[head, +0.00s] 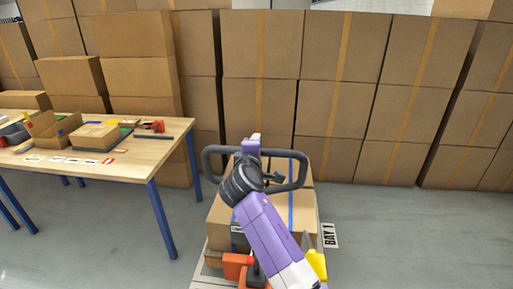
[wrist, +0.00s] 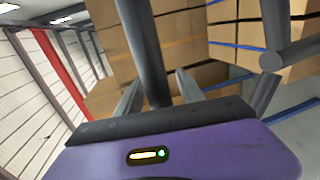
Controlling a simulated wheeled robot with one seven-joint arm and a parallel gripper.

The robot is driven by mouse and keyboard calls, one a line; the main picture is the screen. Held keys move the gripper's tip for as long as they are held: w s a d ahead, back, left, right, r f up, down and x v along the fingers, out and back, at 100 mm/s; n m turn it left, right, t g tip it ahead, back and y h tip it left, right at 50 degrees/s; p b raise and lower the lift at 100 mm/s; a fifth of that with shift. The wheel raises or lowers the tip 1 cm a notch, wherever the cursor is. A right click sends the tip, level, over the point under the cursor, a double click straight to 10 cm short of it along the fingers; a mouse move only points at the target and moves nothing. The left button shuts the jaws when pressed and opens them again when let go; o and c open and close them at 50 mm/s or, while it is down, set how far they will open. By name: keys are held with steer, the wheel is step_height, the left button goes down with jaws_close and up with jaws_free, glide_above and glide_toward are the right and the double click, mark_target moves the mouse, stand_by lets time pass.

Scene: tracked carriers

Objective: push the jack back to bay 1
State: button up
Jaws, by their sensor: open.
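The jack shows in the head view as a dark loop handle (head: 301,170) above an orange body (head: 236,266). Its load of cardboard boxes (head: 222,222) with blue straps stands beyond the orange body. A white BAY 1 sign (head: 329,235) lies on the floor to the right of the load. My gripper (head: 252,146) reaches over the handle, and my purple arm hides part of the jack. In the wrist view my gripper (wrist: 158,78) is open, with a dark handle bar (wrist: 142,45) showing between its fingers. I cannot tell whether they touch.
A wooden table (head: 170,142) with blue legs stands at the left, holding boxes and small items. Tall stacks of cardboard boxes (head: 335,110) line the back. Grey floor (head: 400,235) is clear at the right, and a strip is open between the table and the load.

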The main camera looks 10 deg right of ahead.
steer(key=v, duration=0.7)
steer(key=shift+s+b, duration=0.3)
steer(key=shift+b, duration=0.1)
